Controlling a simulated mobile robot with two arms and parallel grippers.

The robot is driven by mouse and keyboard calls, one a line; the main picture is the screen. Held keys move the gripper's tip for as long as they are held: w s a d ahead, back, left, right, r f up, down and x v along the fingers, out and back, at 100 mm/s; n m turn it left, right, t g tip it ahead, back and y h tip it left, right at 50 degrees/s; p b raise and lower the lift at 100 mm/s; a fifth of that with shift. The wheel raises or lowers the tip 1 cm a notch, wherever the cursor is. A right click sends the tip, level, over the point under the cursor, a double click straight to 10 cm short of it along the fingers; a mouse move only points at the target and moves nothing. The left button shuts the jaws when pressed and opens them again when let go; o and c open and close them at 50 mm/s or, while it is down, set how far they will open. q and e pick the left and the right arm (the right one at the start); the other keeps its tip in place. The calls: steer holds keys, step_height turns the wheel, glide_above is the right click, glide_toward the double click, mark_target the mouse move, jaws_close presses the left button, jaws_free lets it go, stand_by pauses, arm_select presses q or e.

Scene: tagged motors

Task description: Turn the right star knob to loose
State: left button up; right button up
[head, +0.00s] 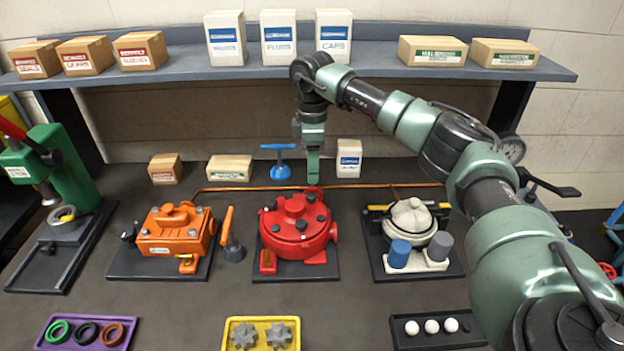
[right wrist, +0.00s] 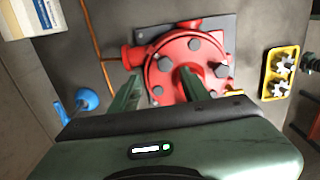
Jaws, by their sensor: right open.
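The red motor (head: 298,240) stands on a dark base plate in the middle of the bench, with several dark knobs or bolt heads on its round top. One dark knob (head: 322,218) sits on its right side. I cannot tell which of them is the right star knob. My right gripper (head: 313,180) points down behind and above the red motor. A dark knob (right wrist: 222,70) shows beyond the fingers. My left gripper is out of view.
An orange motor (head: 170,235) stands left and a white-topped unit (head: 412,215) right. An orange-handled tool (head: 228,235) stands beside the red motor. A blue T-handled item (head: 280,165) is behind it. A yellow gear tray (head: 235,325) lies in front.

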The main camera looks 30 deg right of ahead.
mark_target(313, 195)
steer(key=shift+s+f, duration=0.1)
steer(key=shift+f, duration=0.35)
steer(key=f, duration=0.1)
steer(key=f+p, duration=0.1)
steer(key=s+f+p, duration=0.1)
steer(key=shift+a+f, duration=0.15)
steer(key=shift+a, duration=0.2)
steer(key=shift+w+d+f, duration=0.1)
steer(key=shift+w+f, duration=0.1)
steer(key=shift+f, duration=0.9)
steer(key=shift+w+f, duration=0.1)
steer(key=shift+f, duration=0.25)
steer(key=c, duration=0.9)
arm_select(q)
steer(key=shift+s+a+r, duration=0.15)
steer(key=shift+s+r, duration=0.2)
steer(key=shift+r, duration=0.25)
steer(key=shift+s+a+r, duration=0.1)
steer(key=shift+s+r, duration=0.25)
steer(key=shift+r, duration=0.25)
arm_select(e)
jaws_close()
